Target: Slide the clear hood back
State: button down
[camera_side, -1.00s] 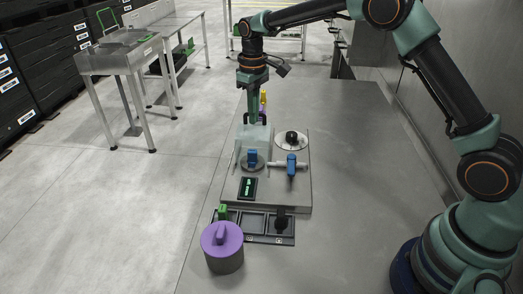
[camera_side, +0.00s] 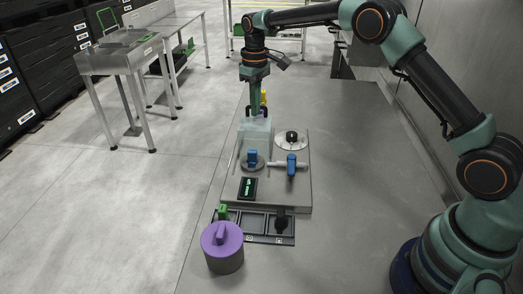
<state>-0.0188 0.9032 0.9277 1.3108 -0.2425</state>
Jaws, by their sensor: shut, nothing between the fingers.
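The clear hood (camera_side: 256,131) is a pale see-through box on the left side of the grey machine panel (camera_side: 296,194). It stands behind a blue knob on a round grey base (camera_side: 252,160). My gripper (camera_side: 254,110) points down at the hood's far upper edge. Its fingers are shut with nothing between them. Whether the fingertips touch the hood cannot be told at this size.
A blue-handled valve (camera_side: 291,165), a white disc with a black knob (camera_side: 291,140) and a small green-lit display (camera_side: 247,188) share the panel. A black tray (camera_side: 256,222) and a purple-lidded canister (camera_side: 222,246) stand in front. The bench right of the panel is clear.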

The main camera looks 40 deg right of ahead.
jog(key=shift+w+d, duration=0.35)
jog(key=shift+w, duration=0.05)
jog(key=shift+w+d, duration=0.1)
jog(key=shift+w+d, duration=0.95)
jog(key=shift+d, duration=0.05)
notch_tip(320, 180, up, 6)
jog(key=shift+s+a, duration=0.3)
jog(key=shift+a, duration=0.05)
dwell(0.4)
